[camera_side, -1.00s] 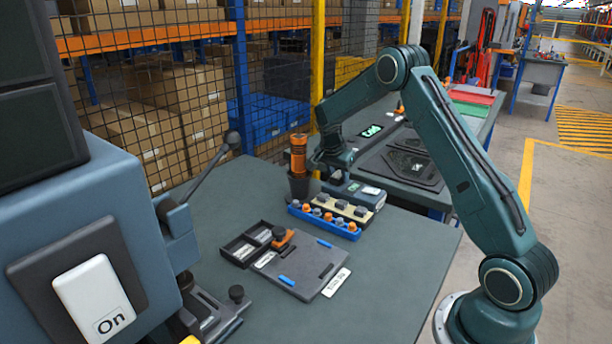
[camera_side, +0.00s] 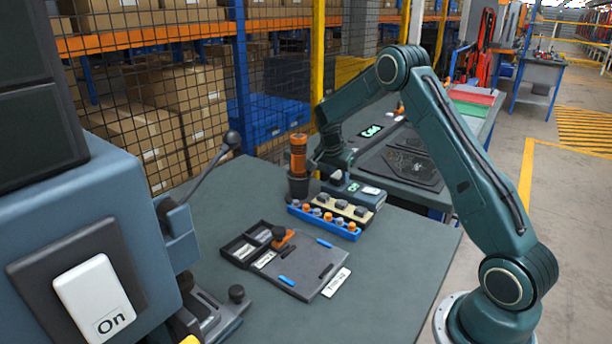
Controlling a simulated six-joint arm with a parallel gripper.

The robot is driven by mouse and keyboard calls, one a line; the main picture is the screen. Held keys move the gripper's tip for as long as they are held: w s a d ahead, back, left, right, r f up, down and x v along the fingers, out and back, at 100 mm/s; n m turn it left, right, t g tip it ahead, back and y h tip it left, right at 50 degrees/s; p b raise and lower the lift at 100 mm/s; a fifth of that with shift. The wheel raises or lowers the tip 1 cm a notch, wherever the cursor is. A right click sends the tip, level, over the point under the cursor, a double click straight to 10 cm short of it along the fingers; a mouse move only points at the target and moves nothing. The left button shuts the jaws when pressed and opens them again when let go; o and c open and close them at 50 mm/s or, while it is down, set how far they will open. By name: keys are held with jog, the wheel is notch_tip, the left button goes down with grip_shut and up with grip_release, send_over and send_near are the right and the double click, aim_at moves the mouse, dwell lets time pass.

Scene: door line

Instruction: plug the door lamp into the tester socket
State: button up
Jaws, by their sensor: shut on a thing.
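My gripper (camera_side: 328,168) is at the back of the bench, low over the left end of a dark blue-grey box with a pale label (camera_side: 368,191), which looks like the tester. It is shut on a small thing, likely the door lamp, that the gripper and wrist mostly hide. A small pale block (camera_side: 337,177) shows just below the gripper; I cannot tell whether it is the lamp or part of the tester. The socket opening and any contact with it are too small to make out.
An orange torch-like tool stands in a black cup (camera_side: 299,186) close left of my gripper. A blue rack (camera_side: 325,222) with several small parts lies in front. A grey board (camera_side: 300,268) and black tray (camera_side: 240,250) lie nearer. The bench's right front is clear.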

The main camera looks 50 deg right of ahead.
aim_at(340, 185)
jog(key=f, duration=0.3)
jog(key=shift+s+a+f, duration=0.1)
jog(key=shift+s+f, duration=0.25)
jog(key=shift+s, duration=0.05)
jog(key=o, duration=1.1)
jog(key=shift+o, duration=0.2)
jog(key=w+d+v, duration=0.1)
jog(key=v, duration=1.6)
jog(key=shift+w+d+r, duration=0.2)
jog(key=shift+w+r, duration=0.15)
jog(key=shift+r, duration=0.1)
